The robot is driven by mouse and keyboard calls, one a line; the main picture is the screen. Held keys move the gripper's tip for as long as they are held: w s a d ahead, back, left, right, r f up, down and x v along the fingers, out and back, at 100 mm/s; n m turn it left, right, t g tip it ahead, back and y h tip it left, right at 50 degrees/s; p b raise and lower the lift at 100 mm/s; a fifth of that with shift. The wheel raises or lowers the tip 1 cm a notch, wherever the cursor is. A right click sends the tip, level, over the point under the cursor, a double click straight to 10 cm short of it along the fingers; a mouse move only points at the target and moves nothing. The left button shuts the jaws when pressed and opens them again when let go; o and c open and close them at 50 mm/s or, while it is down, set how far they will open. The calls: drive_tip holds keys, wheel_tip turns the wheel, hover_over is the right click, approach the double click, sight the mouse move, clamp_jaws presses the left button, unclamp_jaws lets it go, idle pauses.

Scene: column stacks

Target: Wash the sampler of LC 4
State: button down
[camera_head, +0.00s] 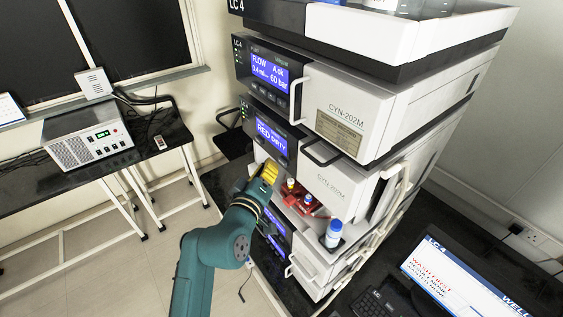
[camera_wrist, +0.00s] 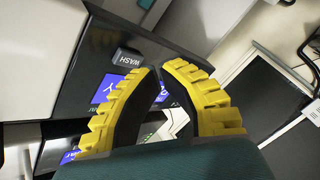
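The LC 4 stack (camera_head: 345,120) stands right of centre in the head view. Its second module has a blue screen (camera_head: 272,133) reading "RED" and "DIRTY". In the wrist view a dark key labelled WASH (camera_wrist: 129,57) is on a black panel, just left of my fingertips. My gripper (camera_wrist: 160,72) has yellow ribbed fingers whose tips come together with nothing between them. In the head view my gripper (camera_head: 268,172) is at the stack's front, below the "RED DIRTY" screen. I cannot tell from these views whether it touches the panel.
Below that module, an open bay holds a red tray (camera_head: 293,198) with small vials; a blue-capped bottle (camera_head: 334,233) stands beside it. A monitor (camera_head: 455,285) at lower right shows red text including "WASH FIRST". A grey box (camera_head: 88,140) sits on the left bench.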

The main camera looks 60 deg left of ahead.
drive_tip(key=shift+w, duration=0.1)
drive_tip(key=shift+w, duration=0.3)
drive_tip(key=shift+w+a, duration=0.1)
drive_tip(key=shift+w, duration=0.35)
idle(0.5)
drive_tip(key=shift+s, duration=0.85)
drive_tip(key=s, duration=0.3)
drive_tip(key=s+d, duration=0.1)
drive_tip(key=s, duration=0.1)
drive_tip(key=shift+b, duration=0.35)
